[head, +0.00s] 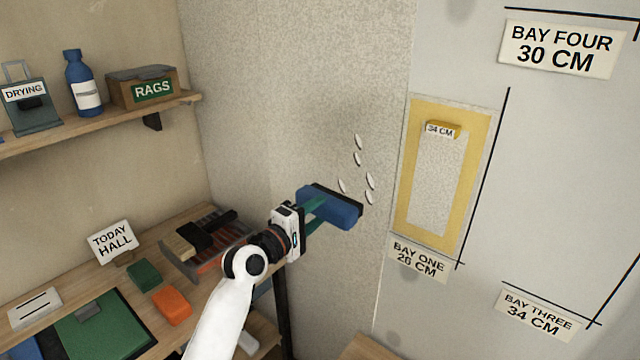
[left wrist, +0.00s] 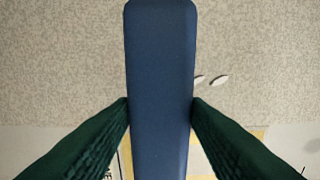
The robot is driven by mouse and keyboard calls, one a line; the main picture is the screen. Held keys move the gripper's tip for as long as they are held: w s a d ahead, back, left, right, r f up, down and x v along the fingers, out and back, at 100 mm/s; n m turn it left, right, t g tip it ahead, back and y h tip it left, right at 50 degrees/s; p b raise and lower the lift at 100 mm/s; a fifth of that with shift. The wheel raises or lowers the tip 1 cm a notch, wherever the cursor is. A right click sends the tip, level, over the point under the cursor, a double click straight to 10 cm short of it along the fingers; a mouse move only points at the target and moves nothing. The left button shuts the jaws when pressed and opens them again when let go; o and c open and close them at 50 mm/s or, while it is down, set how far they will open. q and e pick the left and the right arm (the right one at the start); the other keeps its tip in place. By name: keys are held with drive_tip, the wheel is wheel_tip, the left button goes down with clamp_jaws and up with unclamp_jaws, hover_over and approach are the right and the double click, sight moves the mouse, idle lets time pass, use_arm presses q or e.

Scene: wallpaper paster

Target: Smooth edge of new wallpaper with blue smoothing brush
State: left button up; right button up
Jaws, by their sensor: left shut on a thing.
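My left gripper (head: 312,213) is shut on the blue smoothing brush (head: 335,208), with its green fingers on either side of it. In the head view the brush is held up in front of the speckled wallpaper (head: 290,80), left of its edge; I cannot tell whether it touches the wall. In the left wrist view the blue brush (left wrist: 160,90) fills the middle between the two fingers. A yellow-bordered panel (head: 403,200) marked 34 CM stands right of the wallpaper edge. My right gripper is not in view.
A bench (head: 205,290) at lower left holds a tray (head: 180,262) of tools, a green block (head: 143,275), an orange block (head: 171,305) and a TODAY HALL sign (head: 112,241). A shelf (head: 60,128) above holds a blue bottle (head: 82,85) and a RAGS box (head: 142,88). Bay signs (head: 562,48) hang at right.

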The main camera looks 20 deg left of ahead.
sight(331, 193)
use_arm(q)
wheel_tip(331, 193, down, 6)
drive_tip(key=s, duration=0.1)
drive_tip(key=shift+a+b, duration=0.3)
drive_tip(key=shift+b, duration=0.15)
drive_tip(key=shift+r, duration=0.1)
drive_tip(key=x, duration=0.6)
drive_tip(key=shift+w+d+b, duration=0.1)
drive_tip(key=shift+w+b, duration=0.15)
drive_tip(key=shift+b, duration=0.15)
drive_tip(key=shift+x, duration=1.2)
idle(1.4)
drive_tip(key=shift+s, duration=0.1)
idle(1.4)
drive_tip(key=shift+r, duration=3.95)
